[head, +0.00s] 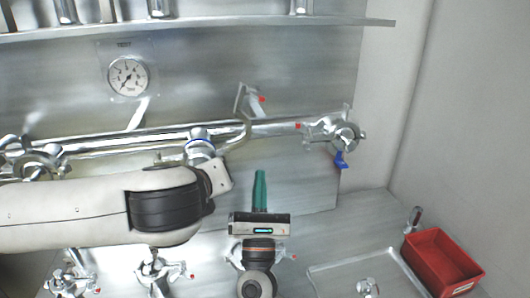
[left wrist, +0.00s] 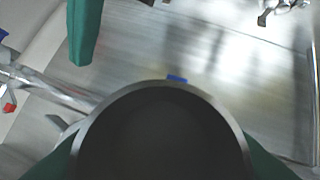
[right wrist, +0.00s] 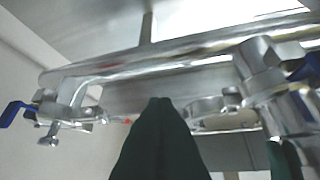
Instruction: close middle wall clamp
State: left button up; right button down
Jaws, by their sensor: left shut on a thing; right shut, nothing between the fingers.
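A horizontal pipe (head: 165,137) runs along the wall with a clamp (head: 35,163) at the left and a clamp (head: 345,137) at the right. A metal fitting (head: 200,148) sits at the middle of the pipe, partly hidden by my left arm. My left gripper (left wrist: 160,168) shows as green edges around a dark round-ended piece (left wrist: 165,125). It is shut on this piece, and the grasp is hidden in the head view. My right gripper (head: 260,174) is shut and empty, pointing up below the pipe. In the right wrist view, its fingers stand before an open ring (right wrist: 212,108).
A gauge (head: 128,77) is on the wall, below a shelf (head: 200,26). A red bin (head: 440,262) and a sunken tray (head: 340,270) are at the lower right. Several valves, such as one valve (head: 155,268), stand at the lower left.

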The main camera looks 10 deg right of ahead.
aim_at(250, 121)
notch_tip(250, 121, up, 6)
jog(key=w+d, duration=0.1)
jog(key=w, duration=0.1)
jog(key=shift+w+d, duration=0.15)
jog(key=shift+d, duration=0.15)
